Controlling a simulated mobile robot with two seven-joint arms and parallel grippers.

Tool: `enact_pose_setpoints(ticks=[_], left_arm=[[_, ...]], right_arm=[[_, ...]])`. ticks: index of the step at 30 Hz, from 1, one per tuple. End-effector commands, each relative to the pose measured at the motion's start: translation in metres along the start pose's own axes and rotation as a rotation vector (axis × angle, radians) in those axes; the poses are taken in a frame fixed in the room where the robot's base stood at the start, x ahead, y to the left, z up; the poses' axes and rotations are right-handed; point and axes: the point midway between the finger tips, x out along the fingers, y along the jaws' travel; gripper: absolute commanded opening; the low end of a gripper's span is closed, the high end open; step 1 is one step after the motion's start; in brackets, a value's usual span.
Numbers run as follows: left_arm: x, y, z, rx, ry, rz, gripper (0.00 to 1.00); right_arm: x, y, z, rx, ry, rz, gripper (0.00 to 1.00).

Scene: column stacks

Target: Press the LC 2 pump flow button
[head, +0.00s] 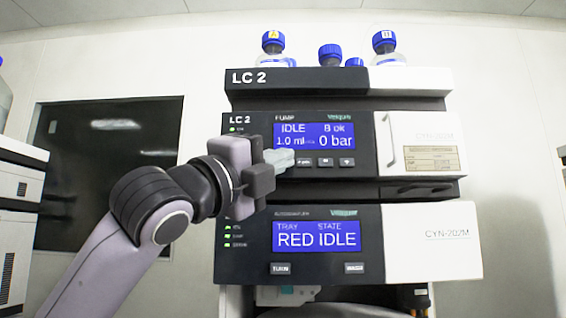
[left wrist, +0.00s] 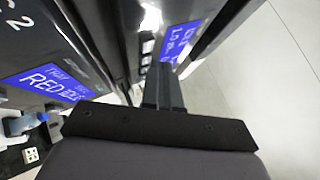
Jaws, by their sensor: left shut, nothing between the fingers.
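The LC 2 pump module (head: 366,135) has a blue display reading IDLE, 1.0 ml and 0 bar. A row of small buttons sits under that display; the leftmost visible button (head: 304,162) is right beside my fingertips, its label too small to read surely. My left gripper (head: 284,158) is shut and empty, its tips at the lower left of the pump display. I cannot tell whether they touch the panel. In the left wrist view the shut fingers (left wrist: 163,88) point toward the pump display (left wrist: 186,38). My right gripper is not in view.
The autosampler module (head: 432,240) below shows RED IDLE, with a TURN button (head: 281,269) and another button (head: 355,268). Blue-capped bottles (head: 387,50) stand on top of the stack. Part of another stack (head: 15,195) shows at the far left. Open space lies left of the LC 2 stack.

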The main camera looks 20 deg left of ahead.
Motion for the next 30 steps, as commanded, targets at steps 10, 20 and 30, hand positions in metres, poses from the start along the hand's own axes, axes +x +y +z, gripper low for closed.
enact_pose_setpoints(ticks=[10,20,30], left_arm=[[0.0011,0.0001,0.0008,0.000,0.000,0.001,0.00],[0.0062,0.0046,0.0045,0.000,0.000,0.000,0.00],[0.0066,0.0047,0.0049,0.000,0.000,0.001,0.00]], right_arm=[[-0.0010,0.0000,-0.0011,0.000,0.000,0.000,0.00],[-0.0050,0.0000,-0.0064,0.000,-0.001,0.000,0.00],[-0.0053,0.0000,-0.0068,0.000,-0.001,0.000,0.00]])
